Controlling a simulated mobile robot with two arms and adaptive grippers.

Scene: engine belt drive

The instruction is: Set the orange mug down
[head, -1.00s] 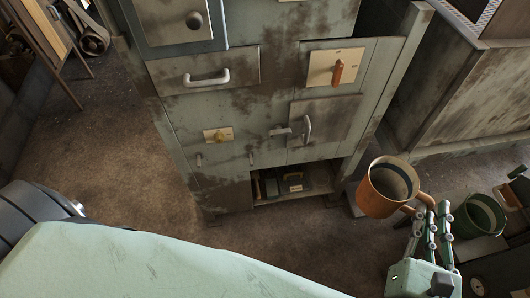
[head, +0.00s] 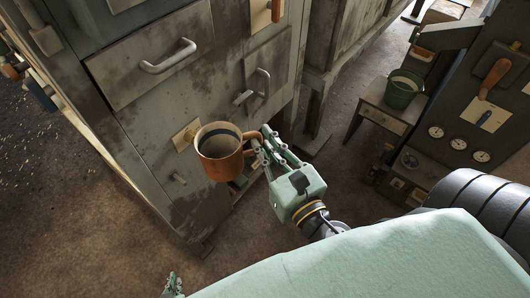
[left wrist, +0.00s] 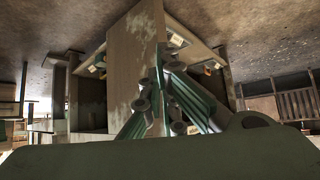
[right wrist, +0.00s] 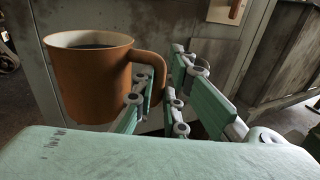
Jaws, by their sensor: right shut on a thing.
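The orange mug (head: 220,157) is upright or nearly so in the head view, held up in front of the grey cabinet. Its inside looks dark below the rim. My right gripper (head: 265,148) is shut on the mug's handle, at the mug's right side. The right wrist view shows the mug (right wrist: 92,78) at the left and the fingers (right wrist: 158,88) around its handle. My left gripper (head: 173,287) barely shows at the bottom edge of the head view. Its fingers (left wrist: 165,85) show in the left wrist view with no object visible between them; their opening is unclear.
The worn grey cabinet (head: 150,110) with drawers and handles stands close behind the mug. A small table (head: 385,117) at the right bears a green bucket (head: 403,90). A panel with gauges and an orange-handled lever (head: 494,80) stands further right. Brown floor (head: 90,225) is open at lower left.

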